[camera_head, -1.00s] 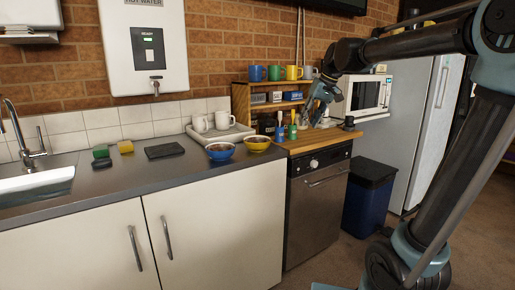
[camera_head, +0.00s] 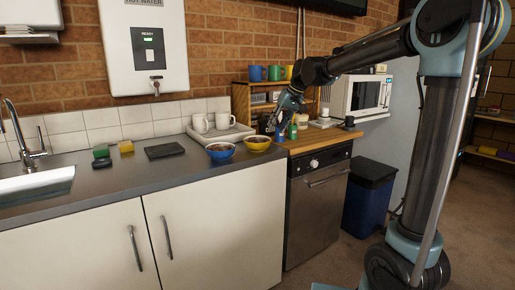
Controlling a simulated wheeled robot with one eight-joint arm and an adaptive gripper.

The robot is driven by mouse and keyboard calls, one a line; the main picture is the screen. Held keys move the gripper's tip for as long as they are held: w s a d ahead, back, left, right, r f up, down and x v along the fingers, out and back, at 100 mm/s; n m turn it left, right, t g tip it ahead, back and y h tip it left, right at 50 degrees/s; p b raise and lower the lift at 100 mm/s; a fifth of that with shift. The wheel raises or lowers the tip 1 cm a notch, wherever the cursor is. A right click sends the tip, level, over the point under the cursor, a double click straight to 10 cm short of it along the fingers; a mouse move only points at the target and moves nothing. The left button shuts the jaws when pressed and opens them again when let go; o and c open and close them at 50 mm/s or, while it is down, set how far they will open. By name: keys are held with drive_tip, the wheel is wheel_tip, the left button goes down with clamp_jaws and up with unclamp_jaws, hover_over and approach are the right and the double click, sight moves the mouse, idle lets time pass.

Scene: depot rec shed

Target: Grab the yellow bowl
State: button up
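The yellow bowl (camera_head: 258,144) stands upright on the dark counter near its right end, with brown contents in it. A blue bowl (camera_head: 220,151) with similar contents stands just left of it. My gripper (camera_head: 277,126) hangs above and to the right of the yellow bowl, pointing down and to the left. It looks apart from the bowl, though the gap is hard to judge. The fingers are small and dark here, so I cannot tell whether they are open or shut.
White mugs (camera_head: 201,123) stand on a tray (camera_head: 238,133) behind the bowls. A wooden shelf (camera_head: 241,98) with coloured mugs, green and blue bottles and a microwave (camera_head: 359,96) are behind and right of my gripper. The counter (camera_head: 130,184) is clear in front of the bowls.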

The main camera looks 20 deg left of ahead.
sight(269, 139)
drive_tip(key=shift+x, duration=4.05)
drive_tip(key=shift+s, duration=0.1)
clamp_jaws()
